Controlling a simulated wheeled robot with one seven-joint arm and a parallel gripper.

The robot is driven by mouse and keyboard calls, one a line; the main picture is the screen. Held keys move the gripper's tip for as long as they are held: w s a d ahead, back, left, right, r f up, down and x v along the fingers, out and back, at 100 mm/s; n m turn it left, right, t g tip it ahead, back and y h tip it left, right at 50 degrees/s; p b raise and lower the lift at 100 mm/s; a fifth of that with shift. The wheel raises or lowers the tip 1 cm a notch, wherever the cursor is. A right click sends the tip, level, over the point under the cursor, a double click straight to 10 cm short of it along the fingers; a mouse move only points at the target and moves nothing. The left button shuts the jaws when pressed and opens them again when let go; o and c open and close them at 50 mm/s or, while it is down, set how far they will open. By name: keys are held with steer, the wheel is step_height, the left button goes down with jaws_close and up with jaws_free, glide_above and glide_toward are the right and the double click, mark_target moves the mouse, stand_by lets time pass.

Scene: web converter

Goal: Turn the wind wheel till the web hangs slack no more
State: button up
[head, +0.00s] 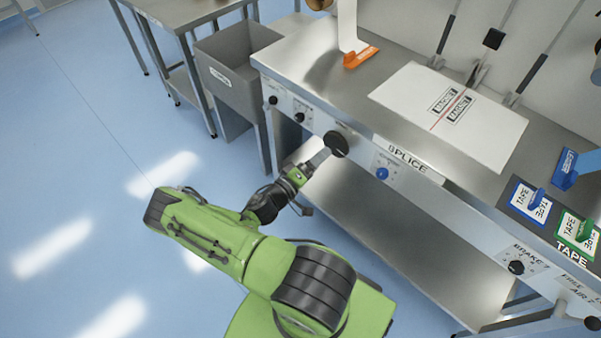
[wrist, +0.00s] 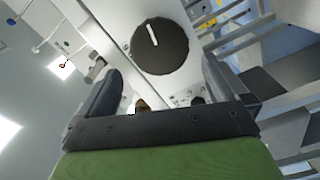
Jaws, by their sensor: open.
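The wind wheel appears to be the round black knob (head: 336,144) on the front panel of the steel bench. In the wrist view the knob (wrist: 160,46) fills the upper middle, with a white pointer line on its face. My gripper (head: 318,160) is just in front of it in the head view. In the wrist view my gripper (wrist: 163,70) is open, with one finger to each side below the knob; I cannot tell whether either touches it. A white strip (head: 348,25), perhaps the web, comes down to an orange piece at the back of the bench; its slack is unclear.
Smaller black knobs (head: 300,117) and a blue knob (head: 382,174) sit on the same panel. A white splice plate (head: 450,115) lies on the bench top. A grey bin (head: 235,62) stands to the left. The blue floor at left is clear.

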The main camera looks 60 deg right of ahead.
steer(key=w+a, duration=0.1)
steer(key=a, duration=0.8)
steer(key=shift+w, duration=0.2)
